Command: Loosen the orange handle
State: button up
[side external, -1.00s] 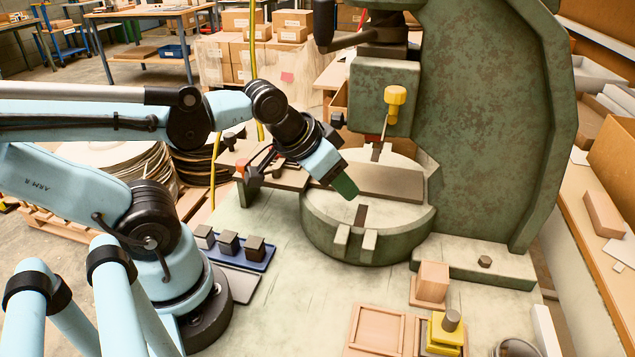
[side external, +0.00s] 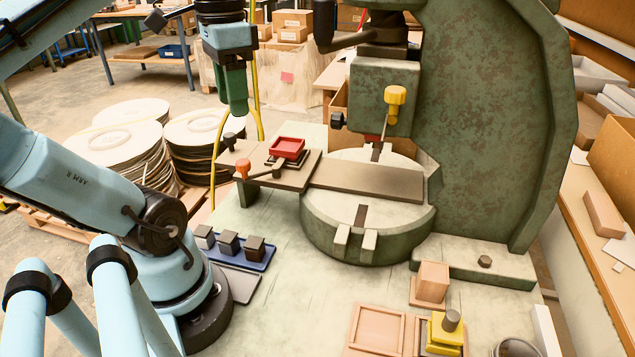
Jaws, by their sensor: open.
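The orange handle (side external: 242,168) is a small orange knob at the left front of the flat plate (side external: 370,180) that reaches left from the press table. A dark lever (side external: 262,174) runs right from it. A red tray-like piece (side external: 287,148) sits on the plate behind and to the right of the handle. My gripper (side external: 238,112) points down with green fingers, in the air above and behind the handle, apart from it. It is open, though its fingers overlap in this view. Nothing shows between them.
The green press (side external: 480,110) with a yellow knob (side external: 395,97) stands at right. A blue tray (side external: 255,258) with dark blocks lies in front of the plate. A wooden block (side external: 432,282) and a yellow piece (side external: 446,330) are at front right. The bench middle is clear.

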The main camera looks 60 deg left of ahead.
aim_at(242, 161)
notch_tip(242, 161, down, 11)
jog(key=shift+f, duration=0.2)
dwell(0.3)
grip_shut()
dwell(0.4)
